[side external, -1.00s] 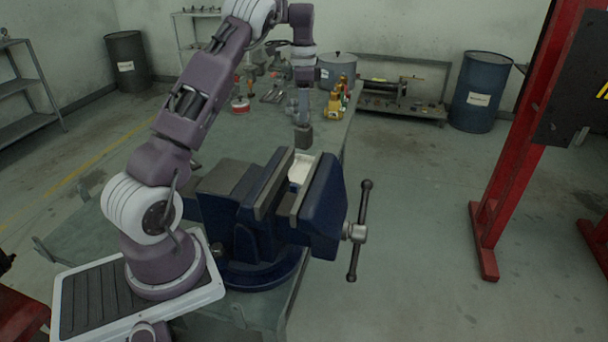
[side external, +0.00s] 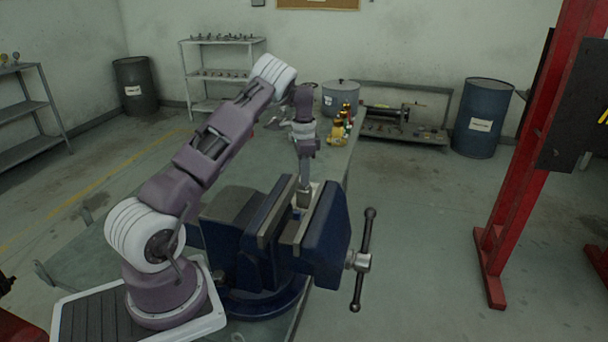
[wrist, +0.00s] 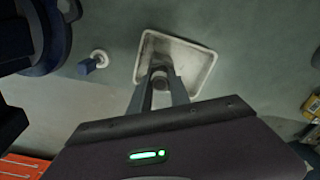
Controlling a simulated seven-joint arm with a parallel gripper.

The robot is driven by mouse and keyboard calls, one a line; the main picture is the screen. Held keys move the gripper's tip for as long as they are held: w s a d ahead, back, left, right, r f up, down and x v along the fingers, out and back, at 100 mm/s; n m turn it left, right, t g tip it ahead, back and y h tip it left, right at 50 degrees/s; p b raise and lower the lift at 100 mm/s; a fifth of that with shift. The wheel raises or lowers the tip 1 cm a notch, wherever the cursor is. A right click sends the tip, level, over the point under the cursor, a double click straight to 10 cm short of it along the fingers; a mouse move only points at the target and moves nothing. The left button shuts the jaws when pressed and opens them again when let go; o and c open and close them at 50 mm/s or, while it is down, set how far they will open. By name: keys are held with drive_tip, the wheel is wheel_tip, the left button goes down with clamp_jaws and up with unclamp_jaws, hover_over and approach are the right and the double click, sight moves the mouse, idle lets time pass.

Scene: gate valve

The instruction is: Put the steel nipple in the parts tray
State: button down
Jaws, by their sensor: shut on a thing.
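The steel nipple (wrist: 159,80) is a short dark grey cylinder between my fingertips in the wrist view. My gripper (wrist: 160,92) is shut on it. The parts tray (wrist: 203,72) is a pale, square, shallow tray with a raised rim. The nipple shows against the near left part of the tray; I cannot tell whether it touches the floor of it. In the side view my gripper (side external: 304,200) points down behind the vise jaws, and only a pale bit of the tray (side external: 316,187) shows beside it. The nipple cannot be made out there.
The big blue vise (side external: 325,235) stands in front of the tray and hides part of it. It also shows at the wrist view's upper left (wrist: 50,35). A small blue piece (wrist: 88,66) with a white ring lies left of the tray. Yellow things (wrist: 312,106) are at the right.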

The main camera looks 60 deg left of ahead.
drive_tip(key=c, duration=1.2)
unclamp_jaws()
drive_tip(key=shift+f, duration=0.1)
wheel_tip(320, 180, up, 12)
drive_tip(key=f, duration=0.1)
drive_tip(key=s+d+r+n+t, duration=0.1)
drive_tip(key=s+d+r, duration=0.1)
drive_tip(key=d+r, duration=0.65)
drive_tip(key=s+d+r+n+t, duration=0.2)
drive_tip(key=s+d+r, duration=0.1)
drive_tip(key=d+r, duration=0.5)
drive_tip(key=s+d+t, duration=0.2)
drive_tip(key=s+d, duration=1.4)
drive_tip(key=d, duration=0.1)
drive_tip(key=s+d+f+n, duration=0.1)
drive_tip(key=s+d+f, duration=0.1)
drive_tip(key=s+f, duration=0.2)
drive_tip(key=s, duration=0.3)
drive_tip(key=shift+d+t, duration=0.3)
drive_tip(key=shift+d, duration=0.05)
